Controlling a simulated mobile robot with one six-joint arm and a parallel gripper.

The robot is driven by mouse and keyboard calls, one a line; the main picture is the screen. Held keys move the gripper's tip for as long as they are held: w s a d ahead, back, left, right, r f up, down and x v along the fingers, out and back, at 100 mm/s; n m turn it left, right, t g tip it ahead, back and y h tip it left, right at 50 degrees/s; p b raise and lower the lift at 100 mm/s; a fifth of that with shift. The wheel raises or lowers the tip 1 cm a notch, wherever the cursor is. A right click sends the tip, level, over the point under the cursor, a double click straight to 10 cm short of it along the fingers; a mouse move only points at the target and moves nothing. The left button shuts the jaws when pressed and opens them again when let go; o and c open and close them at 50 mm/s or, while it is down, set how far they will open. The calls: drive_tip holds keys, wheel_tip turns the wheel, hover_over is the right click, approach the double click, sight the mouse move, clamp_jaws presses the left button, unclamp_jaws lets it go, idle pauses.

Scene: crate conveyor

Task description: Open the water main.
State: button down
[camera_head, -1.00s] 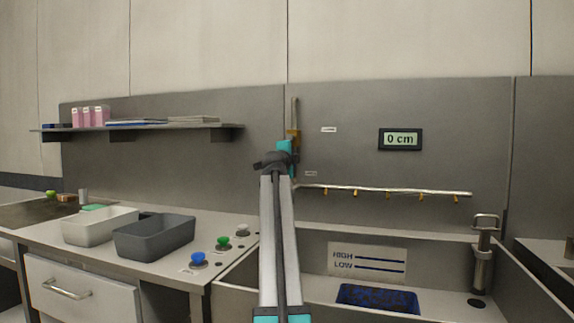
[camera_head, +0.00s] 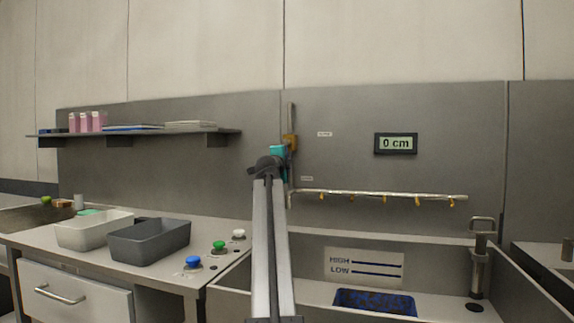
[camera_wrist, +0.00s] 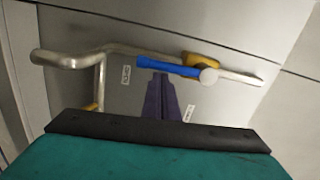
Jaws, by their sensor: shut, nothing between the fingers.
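The water main valve has a brass body (camera_head: 290,142) on a vertical pipe on the back wall. In the wrist view, its blue lever (camera_wrist: 165,67) lies roughly along the pipe, with the yellow brass body (camera_wrist: 200,62) behind it. Two small white labels (camera_wrist: 126,74) (camera_wrist: 188,113) are near the lever; their words are too small to read. My gripper (camera_wrist: 161,82) is shut and empty, its dark fingertips just beside the lever's middle; I cannot tell whether they touch it. In the head view my arm hides the fingers and lever.
A horizontal pipe (camera_head: 390,196) with several brass nozzles runs over a basin with a HIGH/LOW plate (camera_head: 363,268). A display (camera_head: 396,143) reads 0 cm. Blue (camera_head: 193,263), green (camera_head: 219,247) and white (camera_head: 239,235) buttons and a grey bin (camera_head: 150,251) are at left.

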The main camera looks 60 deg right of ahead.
drive_tip(key=s+a+p, duration=0.2)
drive_tip(key=s+a, duration=0.5)
drive_tip(key=a, duration=0.2)
drive_tip(key=shift+a, duration=0.2)
idle(0.6)
drive_tip(key=shift+w+r, duration=0.1)
idle(0.4)
